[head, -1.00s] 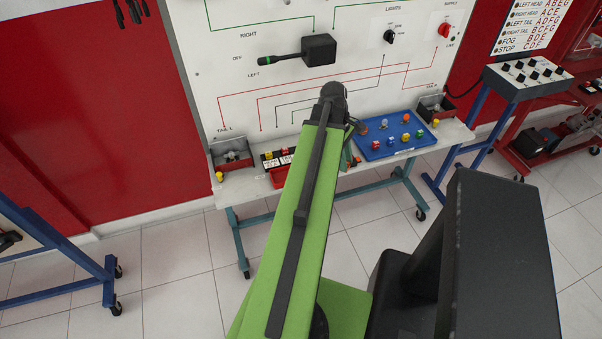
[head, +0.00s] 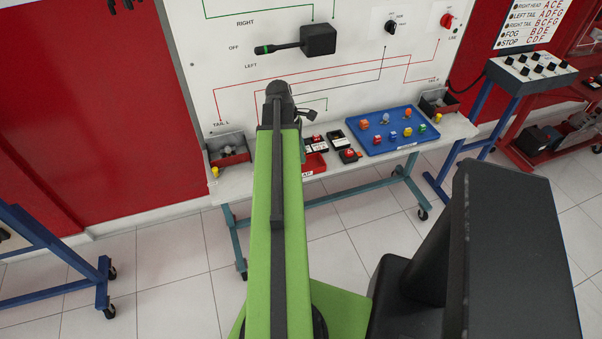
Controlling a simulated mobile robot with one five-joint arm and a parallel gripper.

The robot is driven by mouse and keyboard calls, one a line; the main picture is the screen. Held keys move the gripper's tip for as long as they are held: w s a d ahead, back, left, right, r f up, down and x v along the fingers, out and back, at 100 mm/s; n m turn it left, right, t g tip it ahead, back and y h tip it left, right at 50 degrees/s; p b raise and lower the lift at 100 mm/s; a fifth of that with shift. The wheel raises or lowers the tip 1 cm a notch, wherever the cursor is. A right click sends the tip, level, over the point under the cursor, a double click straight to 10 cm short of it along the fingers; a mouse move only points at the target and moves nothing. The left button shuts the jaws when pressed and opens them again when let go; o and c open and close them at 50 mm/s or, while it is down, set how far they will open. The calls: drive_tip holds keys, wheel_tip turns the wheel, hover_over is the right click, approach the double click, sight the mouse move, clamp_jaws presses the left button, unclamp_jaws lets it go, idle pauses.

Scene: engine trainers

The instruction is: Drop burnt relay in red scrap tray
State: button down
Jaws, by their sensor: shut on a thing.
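The red scrap tray (head: 315,164) is on the bench just right of my arm, and the arm hides its left part. A white label shows on its front edge. My gripper (head: 308,116) shows only as a small grey part beside the arm's end, above and behind the tray in the picture. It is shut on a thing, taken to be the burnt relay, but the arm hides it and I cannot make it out.
A blue tray (head: 372,147) with several coloured parts lies to the right. Black sockets (head: 338,138) sit between it and the scrap tray. Dark bins (head: 227,149) stand at both bench ends. The white wiring board (head: 225,70) rises behind.

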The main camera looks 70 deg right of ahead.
wheel_tip(320, 180, down, 2)
drive_tip(key=shift+f+b, duration=0.1)
drive_tip(key=shift+b, duration=0.4)
drive_tip(key=c, duration=1.1)
unclamp_jaws()
drive_tip(key=shift+r, duration=0.2)
drive_tip(key=p+v, duration=1.7)
drive_tip(key=shift+r, duration=0.15)
